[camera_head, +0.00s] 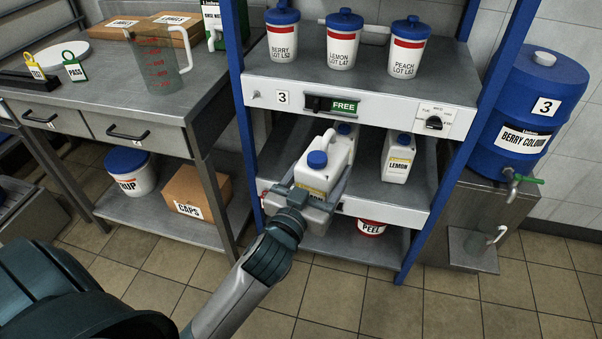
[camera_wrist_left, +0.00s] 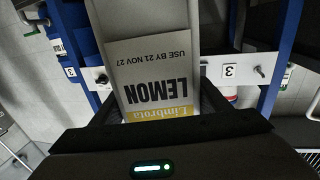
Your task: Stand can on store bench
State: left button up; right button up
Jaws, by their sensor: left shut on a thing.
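A white can (camera_head: 327,163) with a blue cap is held in my left gripper (camera_head: 315,188), in front of the middle shelf of the blue-posted rack. The gripper is shut on it, with fingers on both sides. In the left wrist view the can (camera_wrist_left: 150,65) fills the middle, its label reading LEMON, upside down in the picture. The can looks roughly upright in the head view. A steel bench (camera_head: 110,75) with drawers stands at the left; I cannot tell whether it is the store bench. My right gripper is not in view.
Another LEMON can (camera_head: 398,160) stands on the rack's middle shelf (camera_head: 375,190). Three lidded tubs stand on its top. A clear jug (camera_head: 158,62), boxes and tags occupy the left bench, with bare steel near its front. A blue drum (camera_head: 528,115) stands right.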

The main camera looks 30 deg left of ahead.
aim_at(129, 73)
jog(key=k+j+u, duration=0.1)
jog(key=j+u, duration=1)
jog(key=l, duration=0.1)
